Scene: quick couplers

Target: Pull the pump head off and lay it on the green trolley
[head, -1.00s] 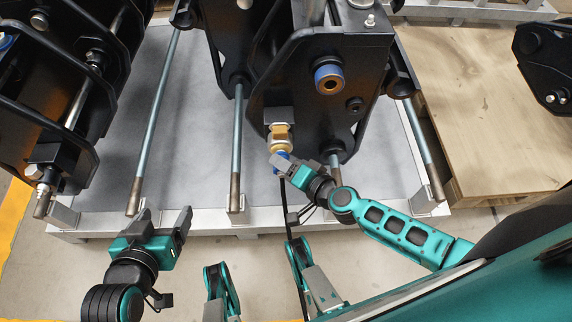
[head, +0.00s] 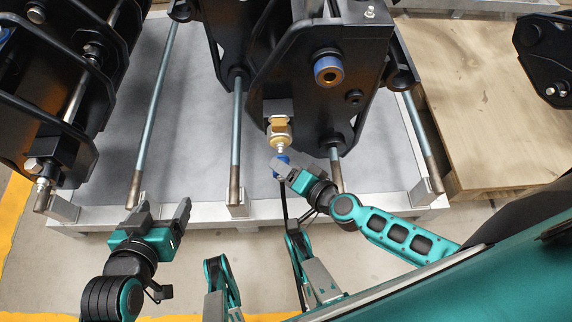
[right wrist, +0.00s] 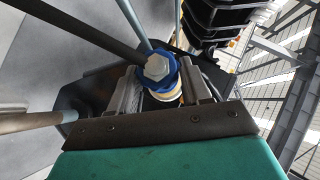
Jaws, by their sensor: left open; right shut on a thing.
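My right gripper (head: 281,166) is shut on a blue collar piece with a silver hex face (right wrist: 158,68), which shows between the fingers in the right wrist view. In the head view the blue piece (head: 282,159) is mostly hidden by the fingers. A brass fitting (head: 279,131) with a silver tip stands out of the black coupler body (head: 315,95). The blue piece is just below the tip; I cannot tell if they still touch. My left gripper (head: 163,212) is open and empty, in front of the pallet. I see no object that is clearly a pump head or green trolley.
Another black coupler (head: 60,110) is at the left. A dark hose (head: 286,200) runs down below the right gripper.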

